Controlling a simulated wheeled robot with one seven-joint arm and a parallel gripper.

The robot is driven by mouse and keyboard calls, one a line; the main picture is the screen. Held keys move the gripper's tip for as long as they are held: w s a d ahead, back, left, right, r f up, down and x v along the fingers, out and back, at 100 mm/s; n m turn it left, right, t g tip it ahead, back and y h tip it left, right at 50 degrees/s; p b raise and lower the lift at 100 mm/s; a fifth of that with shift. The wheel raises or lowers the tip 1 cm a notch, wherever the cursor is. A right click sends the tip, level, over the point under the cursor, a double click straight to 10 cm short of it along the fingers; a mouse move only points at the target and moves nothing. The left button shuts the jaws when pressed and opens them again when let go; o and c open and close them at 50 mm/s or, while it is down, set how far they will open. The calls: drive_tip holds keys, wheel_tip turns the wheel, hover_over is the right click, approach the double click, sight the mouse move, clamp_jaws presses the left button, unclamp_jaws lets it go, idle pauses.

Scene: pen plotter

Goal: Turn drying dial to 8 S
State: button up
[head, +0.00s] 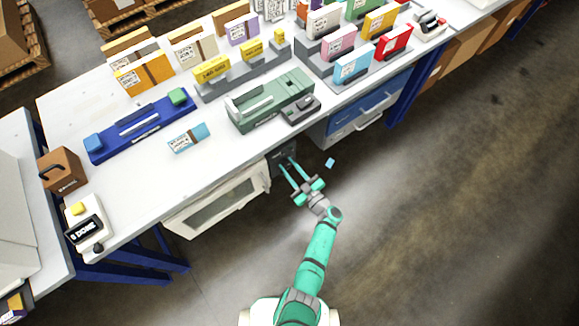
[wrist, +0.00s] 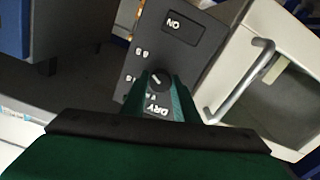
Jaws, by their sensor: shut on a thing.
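The drying dial (wrist: 158,79) is a round dark knob with a pale pointer line, on a dark control panel (wrist: 205,62) in the wrist view. Small white labels sit to its left and below it, with the word DRY below; the label digits are too blurred to read surely. The pointer line runs diagonally; I cannot tell which label it marks. My gripper (wrist: 161,88) has its green fingers on both sides of the dial, shut on it. In the head view my gripper (head: 285,165) reaches the panel (head: 279,157) under the bench; the dial is hidden there.
A white oven-like cabinet (head: 215,202) with a window and handle stands beside the panel. A drawer unit (head: 365,115) is to the right under the white bench (head: 225,145). The bench holds several boxes and machines. The floor at right is clear except for a small blue piece (head: 330,162).

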drive_tip(key=shift+d, duration=0.1)
idle(0.5)
drive_tip(key=o, duration=1.1)
drive_tip(key=shift+w, duration=0.1)
drive_tip(key=shift+c, duration=0.2)
drive_tip(key=v, duration=1)
drive_tip(key=shift+s+d, duration=0.15)
drive_tip(key=shift+s, duration=0.15)
